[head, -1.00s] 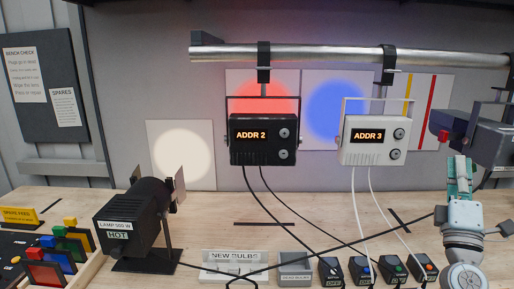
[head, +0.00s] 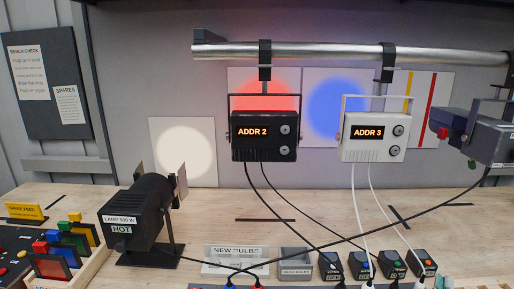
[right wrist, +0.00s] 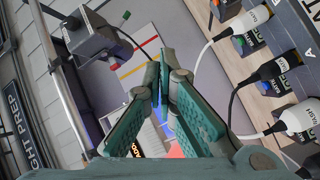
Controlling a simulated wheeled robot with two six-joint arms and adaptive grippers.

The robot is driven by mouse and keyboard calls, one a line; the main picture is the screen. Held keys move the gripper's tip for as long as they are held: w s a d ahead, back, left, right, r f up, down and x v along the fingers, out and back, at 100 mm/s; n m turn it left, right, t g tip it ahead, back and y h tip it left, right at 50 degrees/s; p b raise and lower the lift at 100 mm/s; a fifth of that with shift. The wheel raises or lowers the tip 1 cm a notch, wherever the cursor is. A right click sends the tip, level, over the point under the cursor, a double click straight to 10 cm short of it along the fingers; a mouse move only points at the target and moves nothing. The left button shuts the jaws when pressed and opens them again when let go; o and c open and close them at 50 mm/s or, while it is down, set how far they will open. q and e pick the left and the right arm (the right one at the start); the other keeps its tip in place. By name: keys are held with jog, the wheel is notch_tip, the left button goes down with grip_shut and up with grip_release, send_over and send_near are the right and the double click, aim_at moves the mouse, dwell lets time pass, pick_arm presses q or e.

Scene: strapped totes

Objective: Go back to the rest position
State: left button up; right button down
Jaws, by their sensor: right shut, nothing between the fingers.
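My right gripper (right wrist: 163,62) shows in the right wrist view, with its teal fingers shut and their tips together with nothing between them. In the head view only a small teal bit of it (head: 440,283) shows at the bottom edge, at the right, just in front of the row of small switch boxes. My left gripper is in neither view.
A rail (head: 330,52) carries the black ADDR 2 unit (head: 262,136), the white ADDR 3 unit (head: 373,137) and a dark lamp (head: 470,133). Cables cross the bench. A HOT lamp (head: 130,220) stands left, near a NEW BULBS tray (head: 235,268) and switch boxes (head: 393,264).

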jog(key=s+a+f+m+g+y, duration=0.1)
jog(key=s+a+f+g+y, duration=0.15)
jog(key=s+a+f, duration=0.35)
jog(key=s+a+f+m+g+y, duration=0.1)
jog(key=s+f+g+y, duration=0.15)
jog(key=s+f, duration=0.45)
jog(key=s+a+f+m+g+y, duration=0.1)
jog(key=s+a+f+g+y, duration=0.35)
jog(key=s+a+f, duration=0.5)
jog(key=s+d+f+g, duration=0.1)
jog(key=s+f, duration=0.1)
jog(key=f, duration=0.7)
jog(key=s+f+g, duration=0.1)
jog(key=s+f, duration=0.1)
jog(key=f, duration=0.7)
jog(key=s+f+m+g, duration=0.1)
jog(key=s+f, duration=1.2)
jog(key=s, duration=0.1)
jog(key=shift+d, duration=0.35)
